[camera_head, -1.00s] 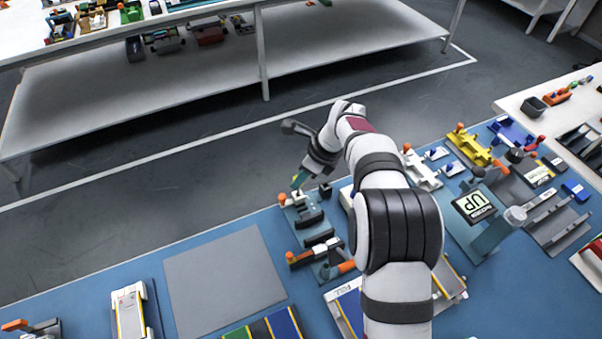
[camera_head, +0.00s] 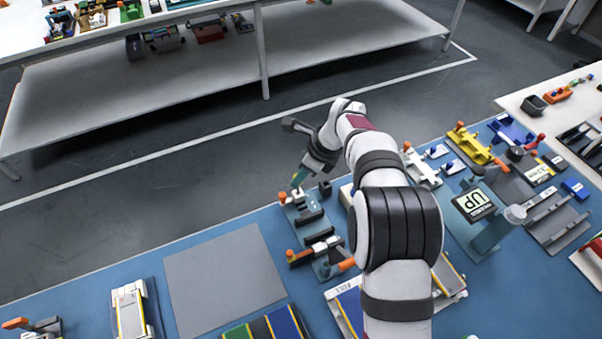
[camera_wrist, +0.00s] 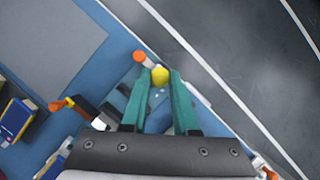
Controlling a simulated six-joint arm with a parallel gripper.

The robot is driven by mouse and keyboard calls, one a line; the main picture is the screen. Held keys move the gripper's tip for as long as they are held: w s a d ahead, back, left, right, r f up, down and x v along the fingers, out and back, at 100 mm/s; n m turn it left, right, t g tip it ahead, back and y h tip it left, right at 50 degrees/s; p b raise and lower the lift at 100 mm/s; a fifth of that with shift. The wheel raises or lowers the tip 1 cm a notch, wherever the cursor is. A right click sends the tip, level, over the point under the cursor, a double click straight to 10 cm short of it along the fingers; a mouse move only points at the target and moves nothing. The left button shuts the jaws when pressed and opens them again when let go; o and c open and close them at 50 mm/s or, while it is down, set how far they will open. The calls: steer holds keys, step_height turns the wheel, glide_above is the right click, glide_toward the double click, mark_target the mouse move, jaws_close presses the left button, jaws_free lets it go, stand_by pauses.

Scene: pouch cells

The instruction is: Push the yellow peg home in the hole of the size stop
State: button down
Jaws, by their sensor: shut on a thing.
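My gripper (camera_head: 298,184) is at the back end of a grey-teal fixture (camera_head: 318,228) that stands near the far edge of the blue table. In the wrist view, the two teal fingers of my gripper (camera_wrist: 159,78) are shut on the yellow peg (camera_wrist: 160,75), whose round yellow head shows between the fingertips. In the head view, a small pale block (camera_head: 298,197) sits right below the fingertips; it may be the size stop. The hole and the lower part of the peg are hidden, so I cannot tell how deep the peg sits.
An orange knob (camera_head: 282,197) stands close to the left of the fingertips and also shows in the wrist view (camera_wrist: 140,56). Black blocks and an orange-handled clamp (camera_head: 300,257) are on the fixture. A bare grey mat (camera_head: 222,280) lies to the left.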

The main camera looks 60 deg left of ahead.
mark_target(301, 194)
steer(key=shift+f, duration=2.3)
steer(key=c, duration=0.6)
jaws_free()
steer(key=v, duration=1.5)
steer(key=shift+r, duration=0.4)
steer(key=shift+w, duration=0.1)
